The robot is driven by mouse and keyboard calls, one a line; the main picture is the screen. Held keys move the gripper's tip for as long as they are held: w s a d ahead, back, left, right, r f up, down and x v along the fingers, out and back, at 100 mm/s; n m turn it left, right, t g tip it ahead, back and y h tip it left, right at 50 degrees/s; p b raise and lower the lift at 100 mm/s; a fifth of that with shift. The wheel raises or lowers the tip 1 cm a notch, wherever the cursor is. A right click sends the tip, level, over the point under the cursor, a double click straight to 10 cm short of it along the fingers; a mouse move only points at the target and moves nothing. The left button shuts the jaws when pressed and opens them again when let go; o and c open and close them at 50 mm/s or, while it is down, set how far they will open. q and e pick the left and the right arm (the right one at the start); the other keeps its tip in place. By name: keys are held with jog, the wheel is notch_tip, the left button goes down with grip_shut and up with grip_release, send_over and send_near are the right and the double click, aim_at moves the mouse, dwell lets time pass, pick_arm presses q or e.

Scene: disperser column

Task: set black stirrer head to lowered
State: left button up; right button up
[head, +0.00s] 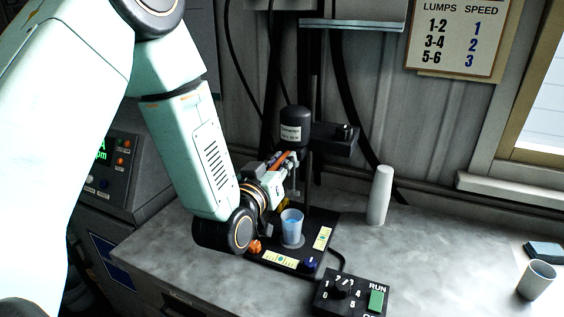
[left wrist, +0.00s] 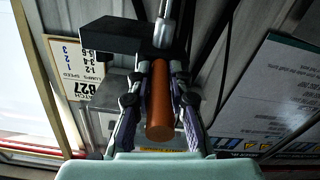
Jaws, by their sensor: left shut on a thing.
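The black stirrer head (head: 293,130), with a pale label, is mounted on a dark upright column above a clear cup of blue liquid (head: 291,228). There is a gap between head and cup. My left gripper (head: 288,165) is just below the head and hides part of the space there. It is shut on an orange cylindrical handle (left wrist: 160,108), which lies between its two fingers in the left wrist view. A metal rod (left wrist: 165,28) runs on from the handle beside a black block (left wrist: 115,37). My right gripper is not in view.
The cup stands on a black base plate (head: 322,262) with knobs. A control box (head: 352,294) with a dial and green switch is in front. A white cylinder (head: 380,195) stands to the right, and another cup (head: 536,281) at far right. The bench between is clear.

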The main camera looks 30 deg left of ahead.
pick_arm(q)
grip_shut()
notch_tip(320, 180, down, 15)
jog(key=b, duration=1.1)
jog(key=shift+s+r, duration=0.15)
jog(key=shift+o, duration=1.9)
grip_release()
jog(key=o, duration=0.4)
jog(key=shift+r, duration=0.1)
